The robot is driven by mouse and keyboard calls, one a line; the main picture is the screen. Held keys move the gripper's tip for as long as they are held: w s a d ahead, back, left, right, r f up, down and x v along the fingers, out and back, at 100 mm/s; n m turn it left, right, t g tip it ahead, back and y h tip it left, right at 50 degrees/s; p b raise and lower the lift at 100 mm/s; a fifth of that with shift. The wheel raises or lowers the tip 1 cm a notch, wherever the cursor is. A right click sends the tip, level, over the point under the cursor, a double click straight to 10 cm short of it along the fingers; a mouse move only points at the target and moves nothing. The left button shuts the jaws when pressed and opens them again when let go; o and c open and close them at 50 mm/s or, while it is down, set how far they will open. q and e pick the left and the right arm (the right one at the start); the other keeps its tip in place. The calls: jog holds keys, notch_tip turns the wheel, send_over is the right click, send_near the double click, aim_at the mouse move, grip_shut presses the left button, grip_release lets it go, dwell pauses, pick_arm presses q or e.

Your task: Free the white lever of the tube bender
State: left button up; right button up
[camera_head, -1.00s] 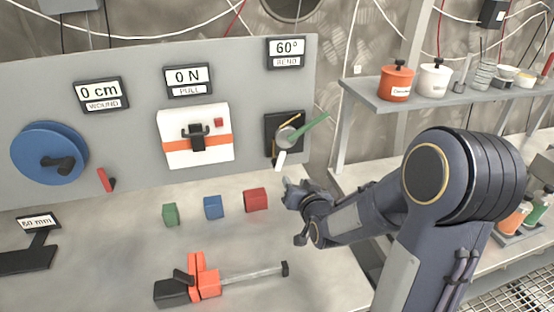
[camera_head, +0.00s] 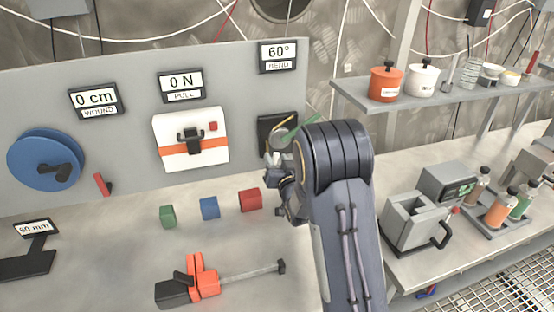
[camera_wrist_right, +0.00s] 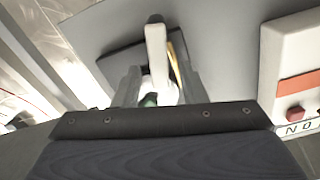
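The tube bender is on the upright grey panel under the 60° BEND sign, with a dark backplate (camera_head: 268,124), a round grey disc (camera_head: 281,138) and a green bar partly behind my right arm. Its white lever (camera_wrist_right: 156,48) stands between the two fingers of my right gripper (camera_wrist_right: 160,85) in the right wrist view. The fingers look open, with a narrow gap on each side of the lever. In the head view my right gripper (camera_head: 272,168) is at the bender's lower side and the lever is hidden. My left gripper is not in view.
Green (camera_head: 167,216), blue (camera_head: 209,208) and red (camera_head: 250,200) blocks lie on the bench left of my right arm. An orange clamp-like tool (camera_head: 203,278) lies in front. A white box (camera_head: 190,155) is on the panel. A shelf (camera_head: 400,103) with pots is at right.

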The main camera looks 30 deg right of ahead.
grip_shut()
jog(key=n+b, duration=0.1)
jog(key=a+n+b, duration=0.1)
jog(key=n+b, duration=0.1)
jog(key=shift+w+a, duration=0.1)
dwell(0.4)
grip_release()
